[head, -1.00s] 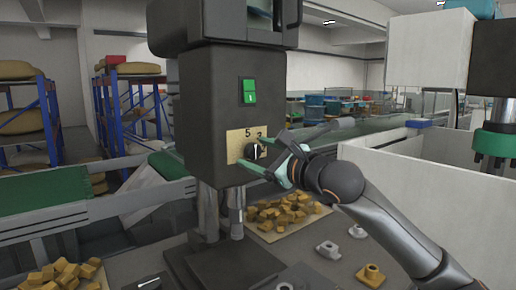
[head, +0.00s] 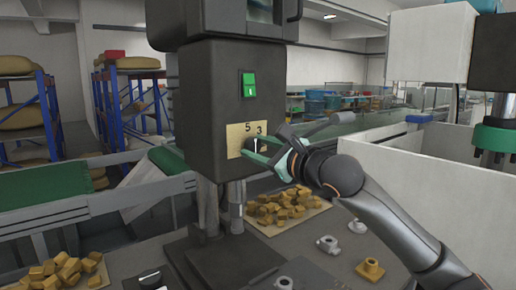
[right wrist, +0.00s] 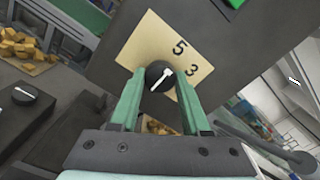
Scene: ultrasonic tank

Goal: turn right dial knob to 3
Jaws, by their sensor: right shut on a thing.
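The right dial knob (right wrist: 158,76) is round and black with a white pointer line. It sits on a tan plate (right wrist: 150,42) marked 5 and 3, on the front of a dark machine head (head: 205,110). In the right wrist view the pointer aims up and right, between the 5 and the 3. My right gripper (right wrist: 160,82) is shut on the knob, with a green finger on each side. In the head view the right gripper (head: 258,150) reaches in from the right and partly covers the knob. My left gripper is not in view.
A green switch (head: 248,85) is above the plate. Another black dial (right wrist: 25,93) with a white pointer is low on the bench. Trays of tan blocks (head: 285,208) and several small fittings (head: 370,268) lie below. A white wall panel (head: 400,180) stands behind the right arm.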

